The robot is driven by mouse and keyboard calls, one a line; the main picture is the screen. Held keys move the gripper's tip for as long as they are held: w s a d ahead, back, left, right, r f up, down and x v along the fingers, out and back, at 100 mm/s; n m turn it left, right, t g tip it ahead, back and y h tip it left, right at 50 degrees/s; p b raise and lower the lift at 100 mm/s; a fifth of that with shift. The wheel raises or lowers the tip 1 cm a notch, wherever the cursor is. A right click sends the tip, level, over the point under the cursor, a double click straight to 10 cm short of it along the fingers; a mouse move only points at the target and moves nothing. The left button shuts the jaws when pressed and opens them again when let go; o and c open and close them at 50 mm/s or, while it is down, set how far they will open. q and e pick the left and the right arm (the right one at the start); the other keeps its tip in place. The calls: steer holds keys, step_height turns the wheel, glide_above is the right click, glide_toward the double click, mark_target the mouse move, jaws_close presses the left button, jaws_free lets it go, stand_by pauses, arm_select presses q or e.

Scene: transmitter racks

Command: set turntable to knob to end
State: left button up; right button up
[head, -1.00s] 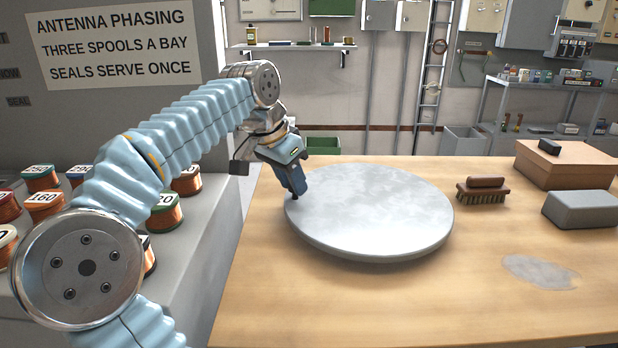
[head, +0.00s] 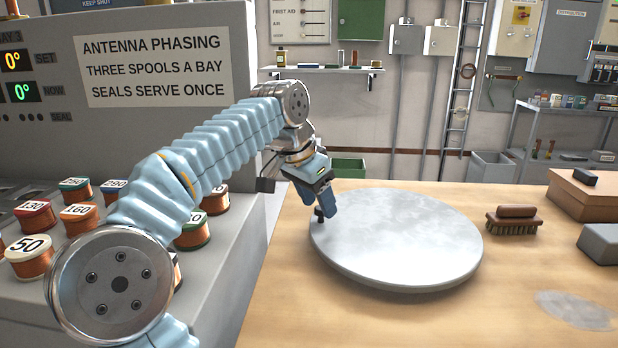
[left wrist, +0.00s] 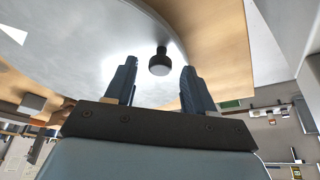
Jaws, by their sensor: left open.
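The turntable (head: 400,240) is a round grey disc lying on the wooden bench; it also fills much of the left wrist view (left wrist: 90,50). A small dark knob (head: 319,215) stands near its left edge. In the left wrist view the knob (left wrist: 160,63) lies ahead of and between the two dark blue fingers. My left gripper (head: 326,208) is open at the turntable's left edge, close to the knob. The fingers are apart and nothing is held. I cannot tell whether either finger touches the knob. My right gripper is in none of the views.
Numbered copper spools (head: 34,217) stand on a grey console (head: 225,290) at the left. A brush (head: 515,219), a cardboard box (head: 583,197) and a grey block (head: 602,243) lie on the bench (head: 290,320) to the right. A pale patch (head: 578,309) marks the front right.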

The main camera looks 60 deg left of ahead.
arm_select(q)
steer(key=p+v, duration=0.1)
steer(key=v, duration=1.1)
steer(key=shift+s+r+p, duration=0.2)
steer(key=shift+r+p, duration=0.15)
